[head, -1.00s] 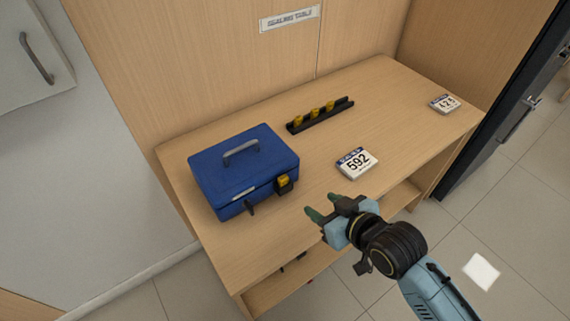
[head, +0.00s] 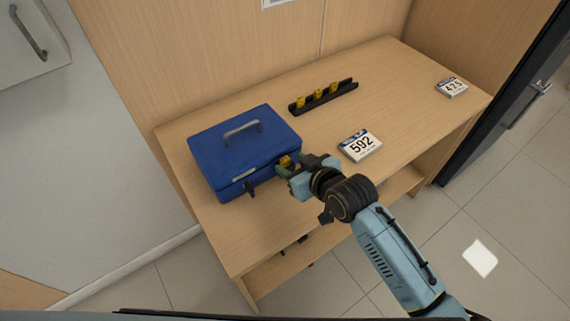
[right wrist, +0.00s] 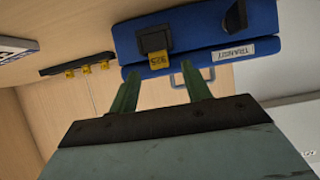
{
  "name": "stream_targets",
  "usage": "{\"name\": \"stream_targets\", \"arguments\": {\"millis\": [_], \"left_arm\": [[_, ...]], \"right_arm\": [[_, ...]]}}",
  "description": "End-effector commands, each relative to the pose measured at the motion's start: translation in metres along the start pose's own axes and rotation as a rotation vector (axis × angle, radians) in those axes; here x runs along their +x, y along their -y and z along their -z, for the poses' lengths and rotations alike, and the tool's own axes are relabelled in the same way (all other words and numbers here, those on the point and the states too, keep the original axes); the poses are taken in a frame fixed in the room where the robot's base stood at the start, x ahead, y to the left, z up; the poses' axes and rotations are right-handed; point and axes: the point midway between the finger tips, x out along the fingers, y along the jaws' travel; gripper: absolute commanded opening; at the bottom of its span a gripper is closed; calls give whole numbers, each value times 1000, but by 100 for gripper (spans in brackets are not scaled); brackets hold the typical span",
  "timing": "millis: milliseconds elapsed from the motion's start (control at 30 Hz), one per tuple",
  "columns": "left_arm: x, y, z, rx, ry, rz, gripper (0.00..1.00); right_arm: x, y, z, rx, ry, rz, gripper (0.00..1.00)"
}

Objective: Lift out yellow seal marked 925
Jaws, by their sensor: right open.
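The yellow seal (head: 286,161) is at the front right of the blue cash box (head: 240,143), partly covered by my gripper in the head view. In the right wrist view the yellow seal (right wrist: 159,60) reads 925 and hangs at a black hasp (right wrist: 154,39) on the blue box (right wrist: 200,32). My right gripper (head: 289,172) is open and empty, close in front of the seal. In the right wrist view its two green fingers (right wrist: 160,90) point at the seal, one to each side and short of it. My left gripper is not in view.
A black rack (head: 324,97) with three yellow seals stands behind the box on the wooden table (head: 200,228). A card marked 592 (head: 360,146) lies right of my gripper. Another number card (head: 452,87) lies at the far right. The box has a grey handle (head: 242,126).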

Motion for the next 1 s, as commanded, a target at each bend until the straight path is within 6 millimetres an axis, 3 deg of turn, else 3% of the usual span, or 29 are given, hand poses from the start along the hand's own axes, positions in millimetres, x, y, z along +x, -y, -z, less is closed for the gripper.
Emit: {"name": "stream_targets", "arguments": {"millis": [167, 433, 800, 1000], "left_arm": [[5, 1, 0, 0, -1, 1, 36], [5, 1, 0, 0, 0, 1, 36], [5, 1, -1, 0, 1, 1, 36], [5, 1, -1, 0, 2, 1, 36]], "right_arm": [[19, 0, -1, -1, 0, 0, 48], [22, 0, 0, -1, -1, 0, 48], [21, 0, 0, -1, 0, 0, 1], [21, 0, 0, -1, 0, 0, 0]]}}
